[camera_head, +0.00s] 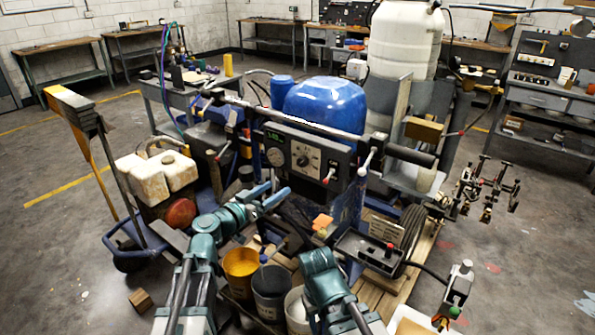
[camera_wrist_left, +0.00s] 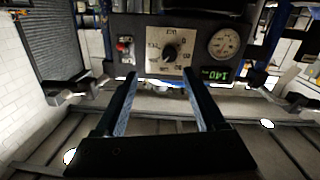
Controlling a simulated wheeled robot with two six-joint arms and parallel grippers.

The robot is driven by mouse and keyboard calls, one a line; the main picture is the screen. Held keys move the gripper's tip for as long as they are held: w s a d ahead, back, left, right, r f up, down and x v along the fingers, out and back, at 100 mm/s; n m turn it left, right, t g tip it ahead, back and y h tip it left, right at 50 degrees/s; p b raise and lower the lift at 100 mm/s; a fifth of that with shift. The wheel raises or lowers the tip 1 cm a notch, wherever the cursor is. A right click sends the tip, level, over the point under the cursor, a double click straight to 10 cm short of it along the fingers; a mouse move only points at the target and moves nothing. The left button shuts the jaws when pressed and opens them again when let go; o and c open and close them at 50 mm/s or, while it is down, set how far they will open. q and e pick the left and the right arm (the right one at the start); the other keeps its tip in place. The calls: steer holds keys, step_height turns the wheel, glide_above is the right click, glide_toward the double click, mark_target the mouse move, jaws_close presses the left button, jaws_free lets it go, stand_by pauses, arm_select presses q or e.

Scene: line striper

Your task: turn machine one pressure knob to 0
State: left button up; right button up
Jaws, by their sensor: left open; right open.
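The machine's dark control panel (camera_head: 283,143) faces me below the blue tank. Its black pressure knob (camera_head: 303,160) sits on a pale dial plate (camera_head: 312,152); the knob's exact setting is too small to read. The left wrist view shows the knob (camera_wrist_left: 170,53) upside down, just beyond and between the fingertips. My left gripper (camera_head: 270,195) is open and empty, below and left of the knob; its two parallel fingers show in the left wrist view (camera_wrist_left: 160,75), apart from the knob. My right arm shows at lower centre, but its jaws are not visible.
A round gauge (camera_wrist_left: 223,43) and a green display (camera_wrist_left: 215,74), apparently reading 140, flank the knob, with a red switch (camera_wrist_left: 125,47) on the other side. A long handlebar (camera_head: 300,122) crosses above the panel.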

mark_target(301, 163)
arm_select(q)
steer(key=shift+t, duration=0.4)
steer(key=x, duration=0.4)
steer(key=a+x, duration=0.1)
steer(key=x, duration=0.4)
steer(key=w+x, duration=0.1)
steer(key=x, duration=0.3)
steer(key=shift+w+r, duration=0.25)
jaws_close()
